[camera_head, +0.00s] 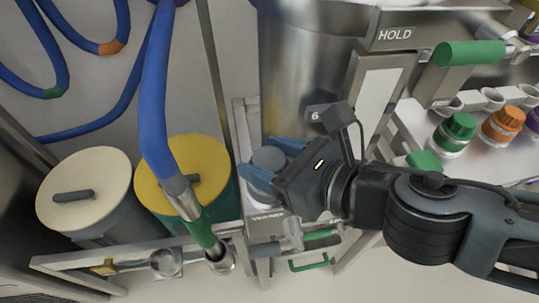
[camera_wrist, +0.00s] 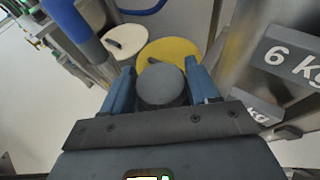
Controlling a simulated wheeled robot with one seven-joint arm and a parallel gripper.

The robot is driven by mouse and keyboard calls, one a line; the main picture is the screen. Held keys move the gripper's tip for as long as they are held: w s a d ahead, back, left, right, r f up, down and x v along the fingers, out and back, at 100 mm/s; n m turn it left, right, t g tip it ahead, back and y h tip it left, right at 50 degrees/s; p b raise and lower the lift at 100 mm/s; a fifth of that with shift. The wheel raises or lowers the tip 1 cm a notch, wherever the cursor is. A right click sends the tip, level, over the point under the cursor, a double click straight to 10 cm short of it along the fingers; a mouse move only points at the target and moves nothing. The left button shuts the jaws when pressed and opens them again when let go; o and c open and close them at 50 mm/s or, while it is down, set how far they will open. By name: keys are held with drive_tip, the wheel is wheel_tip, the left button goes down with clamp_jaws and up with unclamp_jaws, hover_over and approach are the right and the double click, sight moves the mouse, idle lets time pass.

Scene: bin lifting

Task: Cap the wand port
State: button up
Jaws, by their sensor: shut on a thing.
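My gripper (camera_head: 268,160) is shut on a round grey cap (camera_head: 269,157), one blue finger on each side of it. In the wrist view the cap (camera_wrist: 161,84) sits between both fingers of my gripper (camera_wrist: 161,88). The cap is over a short grey port (camera_head: 259,181) behind the plate marked WAND (camera_head: 268,216). I cannot tell whether the cap is seated or just above the port, as the fingers hide the join. The wand (camera_head: 203,232), with a green grip and metal end on a blue hose, hangs to the left of the port.
Two lidded bins, one cream (camera_head: 85,187) and one yellow (camera_head: 178,164), stand at the left. A metal tank (camera_head: 305,75) rises behind my gripper. Green (camera_head: 457,127) and orange (camera_head: 507,119) capped containers stand on the right bench. A metal rail (camera_head: 120,254) runs along the front.

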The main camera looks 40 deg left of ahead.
drive_tip(key=shift+f, duration=0.1)
drive_tip(key=o, duration=1.3)
drive_tip(key=shift+o, duration=0.2)
drive_tip(key=b+v, duration=0.1)
drive_tip(key=v, duration=0.6)
drive_tip(key=shift+d, duration=0.35)
